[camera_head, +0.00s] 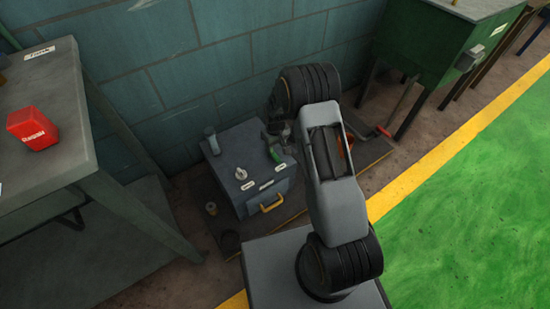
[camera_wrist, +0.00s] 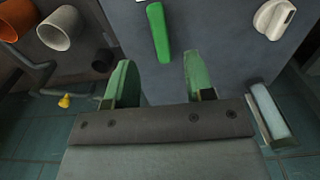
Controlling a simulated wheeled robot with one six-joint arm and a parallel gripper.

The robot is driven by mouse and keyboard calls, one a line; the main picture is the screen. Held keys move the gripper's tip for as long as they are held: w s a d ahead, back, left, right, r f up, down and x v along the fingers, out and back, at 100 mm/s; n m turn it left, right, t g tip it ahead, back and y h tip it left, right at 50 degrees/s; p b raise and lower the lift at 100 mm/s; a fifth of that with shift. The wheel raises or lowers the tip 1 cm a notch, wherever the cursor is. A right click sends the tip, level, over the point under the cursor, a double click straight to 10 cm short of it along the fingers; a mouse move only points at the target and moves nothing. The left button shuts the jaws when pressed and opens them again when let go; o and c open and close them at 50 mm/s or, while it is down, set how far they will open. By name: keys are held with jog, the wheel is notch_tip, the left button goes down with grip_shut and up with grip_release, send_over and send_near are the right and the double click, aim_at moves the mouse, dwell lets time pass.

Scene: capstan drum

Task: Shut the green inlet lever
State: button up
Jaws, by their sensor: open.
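The green inlet lever (camera_head: 276,154) is on the top of a blue-grey box (camera_head: 229,158), near the box's right side. In the wrist view the lever (camera_wrist: 159,35) is a long green bar just ahead of the fingertips, about midway between them. My gripper (camera_wrist: 160,72) is open and empty, with two green fingers apart, and the lever does not appear to be between them. In the head view my gripper (camera_head: 277,132) is small and dark near the lever, partly hidden by my arm.
A white knob (camera_head: 241,173) sits left of the lever; a yellow handle (camera_head: 271,204) is on the box's front. A grey cylinder (camera_head: 211,140) stands at its back left. In the wrist view, orange (camera_wrist: 17,19) and beige (camera_wrist: 59,28) cylinders are left. A bench (camera_head: 40,120) stands left.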

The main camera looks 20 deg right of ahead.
aim_at(276, 157)
notch_tip(276, 157, down, 7)
jog(key=shift+f+b, duration=0.1)
jog(key=shift+b, duration=1)
grip_shut()
